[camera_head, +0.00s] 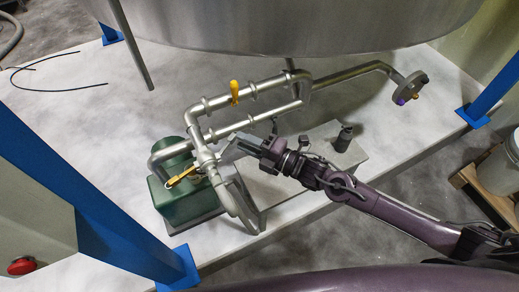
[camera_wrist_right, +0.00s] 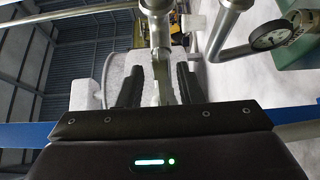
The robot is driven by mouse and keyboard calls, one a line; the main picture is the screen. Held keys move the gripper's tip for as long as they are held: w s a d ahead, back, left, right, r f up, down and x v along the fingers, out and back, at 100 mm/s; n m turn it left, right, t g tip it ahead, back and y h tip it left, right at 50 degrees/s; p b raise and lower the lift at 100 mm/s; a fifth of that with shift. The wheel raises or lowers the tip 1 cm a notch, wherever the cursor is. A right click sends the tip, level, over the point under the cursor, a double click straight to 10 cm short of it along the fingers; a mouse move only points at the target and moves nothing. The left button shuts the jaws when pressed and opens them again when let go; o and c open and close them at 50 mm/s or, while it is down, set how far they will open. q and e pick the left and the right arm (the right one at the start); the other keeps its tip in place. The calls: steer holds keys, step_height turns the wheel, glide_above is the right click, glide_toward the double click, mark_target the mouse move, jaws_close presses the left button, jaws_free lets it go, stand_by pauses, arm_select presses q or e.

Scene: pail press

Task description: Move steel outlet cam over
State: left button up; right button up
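The steel pipework (camera_head: 208,158) rises from the green pump (camera_head: 183,203). In the head view a thin pale steel lever (camera_head: 230,150), which looks like the outlet cam, slants from a pipe joint toward my right gripper (camera_head: 256,147). In the right wrist view the steel lever (camera_wrist_right: 163,82) hangs from the pipe coupling (camera_wrist_right: 157,10). My right gripper (camera_wrist_right: 158,86) has its two black fingers apart, one on each side of the lever. Gaps seem to show on both sides, but contact is hard to tell. My left gripper is not in view.
A yellow handle (camera_head: 182,176) sits by the pump and another yellow handle (camera_head: 234,93) on the upper pipe. A blue post (camera_head: 85,190) stands left. A gauge (camera_wrist_right: 268,36) is close right in the wrist view.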

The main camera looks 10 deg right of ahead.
mark_target(231, 137)
steer(key=x, duration=0.2)
steer(key=shift+w+a+f+b, duration=0.1)
steer(key=shift+w+a+b, duration=0.15)
steer(key=shift+b, duration=0.1)
steer(key=shift+s+d, duration=0.1)
steer(key=shift+s, duration=0.05)
steer(key=c, duration=0.5)
steer(key=shift+c, duration=0.2)
steer(key=shift+w+a+b, duration=0.35)
steer(key=shift+a, duration=0.25)
steer(key=shift+w+a, duration=0.15)
steer(key=shift+a, duration=0.3)
